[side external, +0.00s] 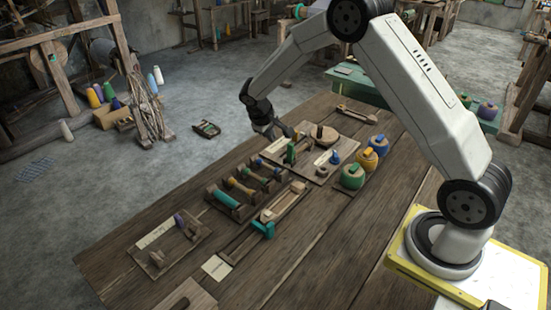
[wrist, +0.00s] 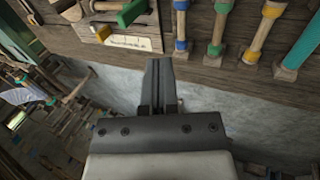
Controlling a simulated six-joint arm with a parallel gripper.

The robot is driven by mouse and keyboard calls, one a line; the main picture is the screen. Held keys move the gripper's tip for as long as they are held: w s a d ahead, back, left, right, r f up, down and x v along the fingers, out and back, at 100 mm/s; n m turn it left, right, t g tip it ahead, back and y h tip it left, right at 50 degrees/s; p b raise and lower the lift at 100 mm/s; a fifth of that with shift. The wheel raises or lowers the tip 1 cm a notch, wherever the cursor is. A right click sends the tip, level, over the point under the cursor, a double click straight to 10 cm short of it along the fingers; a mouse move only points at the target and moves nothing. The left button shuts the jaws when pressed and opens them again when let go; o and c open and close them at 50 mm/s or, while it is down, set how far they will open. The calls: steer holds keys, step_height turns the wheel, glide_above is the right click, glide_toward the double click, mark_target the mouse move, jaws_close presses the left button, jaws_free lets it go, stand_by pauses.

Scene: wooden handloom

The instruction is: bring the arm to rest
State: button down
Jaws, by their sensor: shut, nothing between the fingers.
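My gripper (side external: 272,133) is over the far edge of the wooden table (side external: 330,239) in the side view, near a board with a round wooden piece. In the wrist view its fingers (wrist: 160,85) are together, with nothing visible between them. The fingertips point toward the table's edge, and grey floor shows beside and below them. The gripper seems apart from the objects on the table, though the exact gap is hard to tell.
A rack of coloured bobbins (side external: 240,190) lies near the gripper. Green, yellow and blue yarn pots (side external: 353,176) stand to its right. A shuttle (side external: 284,203) and a board with a purple-topped piece (side external: 170,242) lie closer. The table's right front is mostly clear.

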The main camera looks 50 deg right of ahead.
steer(key=s+a+r+t+y, duration=0.1)
steer(key=s+a+r, duration=0.1)
steer(key=s+a, duration=0.2)
steer(key=s+a+r+y, duration=0.2)
steer(key=s+a, duration=0.2)
steer(key=s, duration=0.7)
steer(key=s+a+r+t+y, duration=0.1)
steer(key=s+a, duration=0.4)
steer(key=s, duration=0.2)
steer(key=shift+s+r+t+y, duration=0.2)
steer(key=shift+r+t+y, duration=0.1)
steer(key=shift+r, duration=0.1)
steer(key=c, duration=1.3)
jaws_free()
